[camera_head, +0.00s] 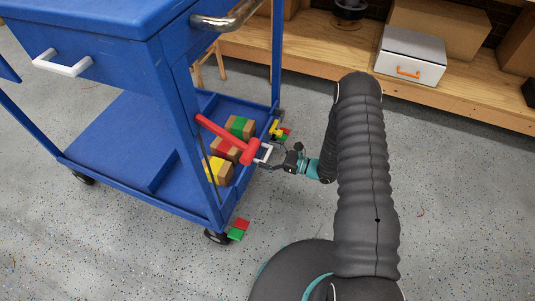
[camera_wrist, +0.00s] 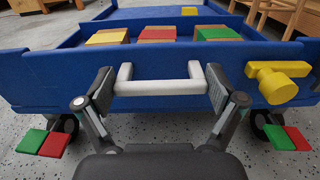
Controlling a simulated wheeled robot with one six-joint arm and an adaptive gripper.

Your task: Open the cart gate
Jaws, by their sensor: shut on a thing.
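The blue cart's gate (camera_wrist: 160,104) is the low upright front panel of its lower shelf. A white U-shaped handle (camera_wrist: 158,86) is fixed on the gate; it also shows in the head view (camera_head: 265,153). My gripper (camera_wrist: 160,90) is shut on the handle, one finger at each end of it. A yellow latch (camera_wrist: 278,80) sits on the panel to the right of the handle, apart from the gripper; it also shows in the head view (camera_head: 276,130). The gate looks upright, and I cannot tell whether the latch is released.
Behind the gate lie boxes with yellow (camera_wrist: 108,36), red (camera_wrist: 157,34) and green (camera_wrist: 217,34) tops. A red T-shaped bar (camera_head: 225,137) crosses above them. Red and green pedals (camera_head: 238,230) stick out at the casters. A wooden shelf (camera_head: 310,60) stands behind; floor at right is clear.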

